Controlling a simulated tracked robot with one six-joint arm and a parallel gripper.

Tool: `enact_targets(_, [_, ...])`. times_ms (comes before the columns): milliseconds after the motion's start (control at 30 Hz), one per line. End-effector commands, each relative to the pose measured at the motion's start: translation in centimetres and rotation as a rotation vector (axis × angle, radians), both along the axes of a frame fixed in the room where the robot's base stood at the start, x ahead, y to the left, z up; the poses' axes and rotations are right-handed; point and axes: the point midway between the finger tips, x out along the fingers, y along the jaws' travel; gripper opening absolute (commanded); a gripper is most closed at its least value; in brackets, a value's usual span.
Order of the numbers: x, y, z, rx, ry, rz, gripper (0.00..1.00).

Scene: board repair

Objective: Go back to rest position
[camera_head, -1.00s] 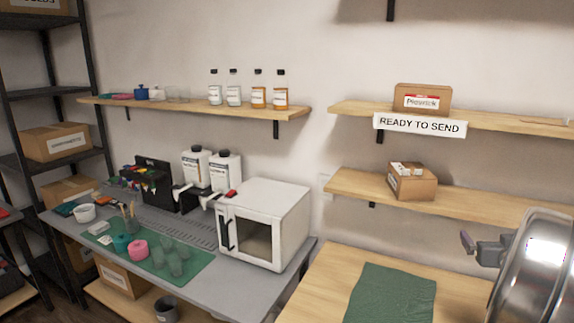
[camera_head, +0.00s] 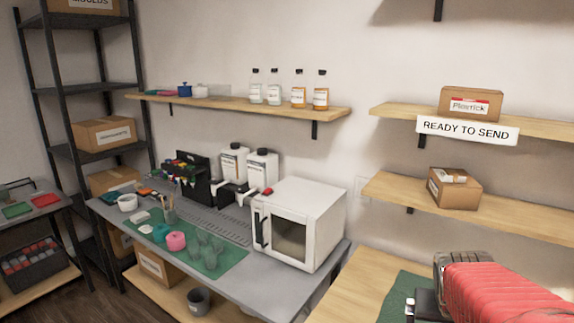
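My arm shows at the lower right, with a red ribbed sleeve and a metal collar at its left end. A small dark and pale part shows below the collar, at the bottom edge; I cannot tell what it is. No gripper fingers can be made out, and the arm's lower part is cut off by the frame. The arm is over the wooden table (camera_head: 350,283) and hides much of the green mat (camera_head: 396,300) there.
A grey workbench (camera_head: 262,288) at the left holds a white oven (camera_head: 318,212), bottles and cups. Wooden shelves (camera_head: 500,208) on the right wall hold an open box (camera_head: 455,191) and a closed box (camera_head: 470,103). A black rack (camera_head: 88,87) stands at the left.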

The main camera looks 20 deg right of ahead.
Motion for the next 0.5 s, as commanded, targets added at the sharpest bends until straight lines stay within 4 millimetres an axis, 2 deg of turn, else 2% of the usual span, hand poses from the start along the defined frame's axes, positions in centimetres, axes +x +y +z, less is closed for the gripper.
enact_targets(33, [0.1, 2.3, 0.1, 0.022, 0.01, 0.034, 1.0])
enact_targets(200, [-0.5, 9.2, 0.2, 0.1, 0.042, 0.136, 1.0])
enact_targets(500, [-1.9, 19.2, 0.9, 0.186, 0.046, 0.328, 1.0])
